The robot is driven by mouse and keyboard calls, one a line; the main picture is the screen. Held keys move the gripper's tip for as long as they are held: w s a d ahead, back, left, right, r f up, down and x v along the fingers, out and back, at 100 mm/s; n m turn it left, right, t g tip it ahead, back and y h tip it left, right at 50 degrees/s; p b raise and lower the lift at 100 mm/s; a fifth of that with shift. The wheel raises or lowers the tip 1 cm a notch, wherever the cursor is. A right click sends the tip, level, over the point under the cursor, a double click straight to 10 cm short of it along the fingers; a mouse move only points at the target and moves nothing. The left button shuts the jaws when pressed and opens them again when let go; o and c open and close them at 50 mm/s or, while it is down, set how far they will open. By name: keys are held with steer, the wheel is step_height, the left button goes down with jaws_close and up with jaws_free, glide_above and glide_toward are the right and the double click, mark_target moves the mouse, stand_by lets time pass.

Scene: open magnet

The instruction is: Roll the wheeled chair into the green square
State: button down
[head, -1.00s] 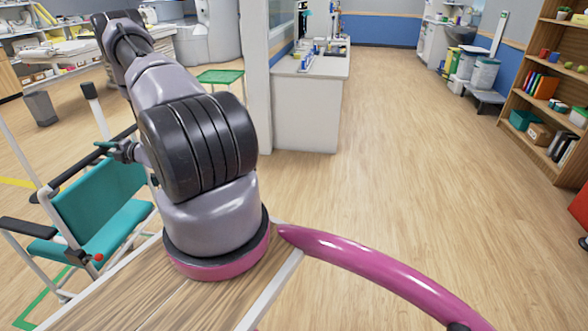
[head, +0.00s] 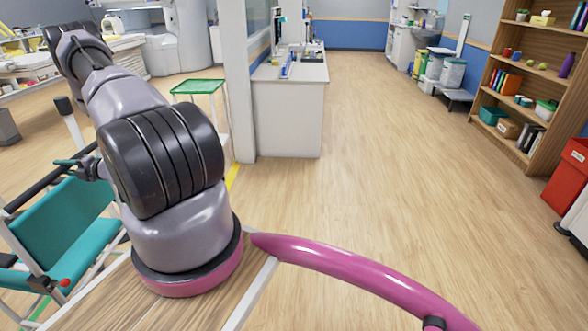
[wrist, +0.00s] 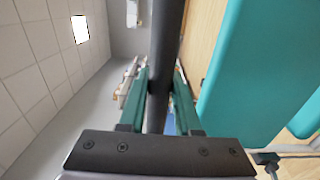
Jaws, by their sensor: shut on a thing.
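The wheeled chair (head: 62,225) stands at the left of the head view, with a teal back and seat, a pale frame and dark armrests. Its lower part and wheels are mostly cut off or hidden. My gripper (head: 86,167) is at the top of the chair's back. In the wrist view my gripper (wrist: 160,85) has its green fingers on both sides of a dark bar (wrist: 167,40), shut on it. The teal chair panel (wrist: 265,70) is beside it. A short stretch of the green square's outline (head: 40,308) shows on the floor under the chair; the rest is hidden.
A green-topped stand (head: 198,87) and a white counter (head: 290,115) are ahead, beside a pale wall end (head: 236,80). A yellow floor line (head: 232,178) runs near it. A wooden shelf (head: 535,85) and red box (head: 568,175) stand right. The middle floor is clear.

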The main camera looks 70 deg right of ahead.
steer(key=shift+d, duration=0.1)
steer(key=shift+c, duration=2.4)
jaws_free()
steer(key=shift+s, duration=0.1)
steer(key=v, duration=1.2)
steer(key=shift+r, duration=0.1)
